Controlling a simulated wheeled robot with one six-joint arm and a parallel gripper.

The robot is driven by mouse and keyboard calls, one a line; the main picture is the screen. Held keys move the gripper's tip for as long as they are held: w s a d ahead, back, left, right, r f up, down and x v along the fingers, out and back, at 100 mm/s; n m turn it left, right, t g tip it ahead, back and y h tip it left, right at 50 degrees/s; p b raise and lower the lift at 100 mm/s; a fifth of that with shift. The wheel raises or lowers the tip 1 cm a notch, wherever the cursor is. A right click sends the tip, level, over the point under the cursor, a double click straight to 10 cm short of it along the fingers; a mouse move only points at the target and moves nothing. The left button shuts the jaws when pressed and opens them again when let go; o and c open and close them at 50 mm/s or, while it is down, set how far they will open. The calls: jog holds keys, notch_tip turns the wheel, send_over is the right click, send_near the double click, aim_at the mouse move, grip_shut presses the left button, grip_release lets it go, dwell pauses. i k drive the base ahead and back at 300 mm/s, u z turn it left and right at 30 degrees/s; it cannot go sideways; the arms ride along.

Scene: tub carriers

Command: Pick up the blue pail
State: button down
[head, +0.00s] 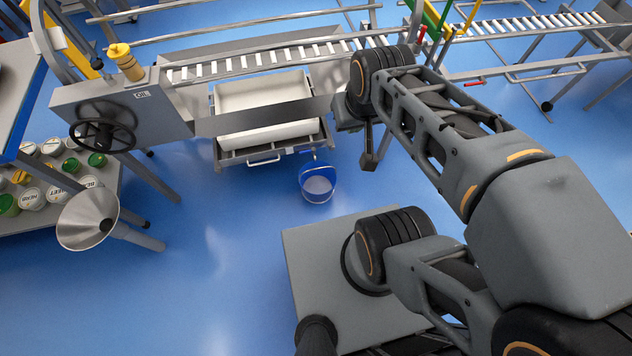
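The blue pail (317,184) stands on the blue floor near the middle of the head view, just in front of a low cart. It has a blue outside and a pale grey inside, and its opening faces up toward the camera. My gripper (369,160) hangs from the end of my arm, to the right of the pail and apart from it in the picture. Only a small dark part of the gripper shows, so whether its fingers are open is unclear. No pail is seen in it.
A low cart with a white tub (262,105) stands behind the pail, under a roller conveyor (255,62). A handwheel (100,135) and a metal funnel (88,220) are at left, beside a shelf of jars (30,197). The floor left of my base is clear.

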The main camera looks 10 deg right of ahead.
aim_at(317, 180)
jog(key=u, duration=1.65)
jog(key=i, duration=1.95)
jog(key=z, duration=3.2)
